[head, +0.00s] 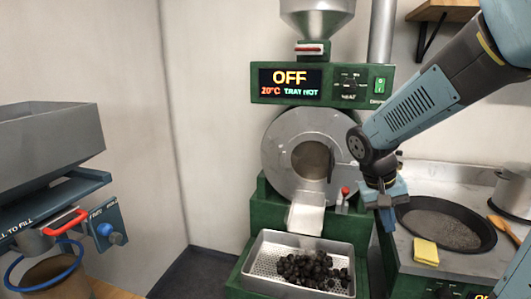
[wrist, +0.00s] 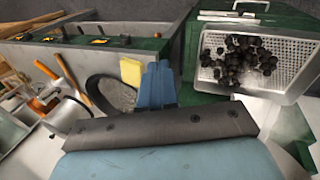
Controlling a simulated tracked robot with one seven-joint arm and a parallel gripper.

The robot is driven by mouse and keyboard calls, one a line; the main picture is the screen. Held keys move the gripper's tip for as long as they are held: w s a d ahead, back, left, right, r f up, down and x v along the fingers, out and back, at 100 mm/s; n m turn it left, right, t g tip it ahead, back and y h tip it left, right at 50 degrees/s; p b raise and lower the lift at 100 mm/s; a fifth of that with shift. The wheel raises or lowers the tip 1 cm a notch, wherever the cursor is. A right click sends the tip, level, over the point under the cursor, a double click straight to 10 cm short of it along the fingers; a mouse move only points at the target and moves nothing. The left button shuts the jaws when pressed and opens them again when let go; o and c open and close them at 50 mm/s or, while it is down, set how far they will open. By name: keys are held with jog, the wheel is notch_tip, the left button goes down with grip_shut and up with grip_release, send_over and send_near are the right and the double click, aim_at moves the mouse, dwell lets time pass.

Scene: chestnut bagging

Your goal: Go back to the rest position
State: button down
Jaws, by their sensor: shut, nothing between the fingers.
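My gripper (head: 388,215) hangs at the end of my arm, pointing down, right of the roaster drum (head: 284,124) and beside the black pan (head: 474,238). In the wrist view its blue fingers (wrist: 155,85) are together with nothing between them. The perforated metal tray (head: 246,270) holds a pile of dark chestnuts (head: 310,268) below the roaster's chute. The tray also shows at the upper right of the wrist view (wrist: 220,84), apart from my gripper.
The roaster display (head: 290,83) reads OFF, 20°C, TRAY HOT. A yellow sponge (head: 426,251), wooden spoon (head: 502,228) and metal pot (head: 514,191) are around the pan at right. A filling machine (head: 50,135) with a red handle (head: 66,222) stands at left, above a brown bag (head: 50,275).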

jog(key=s+a+r+n+t+y, duration=0.1)
jog(key=s+a+r+t+y, duration=0.2)
jog(key=s+r, duration=0.6)
jog(key=shift+s+a+r+n+t+y, duration=0.35)
jog(key=shift+a+r+t, duration=0.5)
jog(key=shift+t, duration=0.55)
jog(key=shift+a+f, duration=0.1)
jog(key=shift+f, duration=0.05)
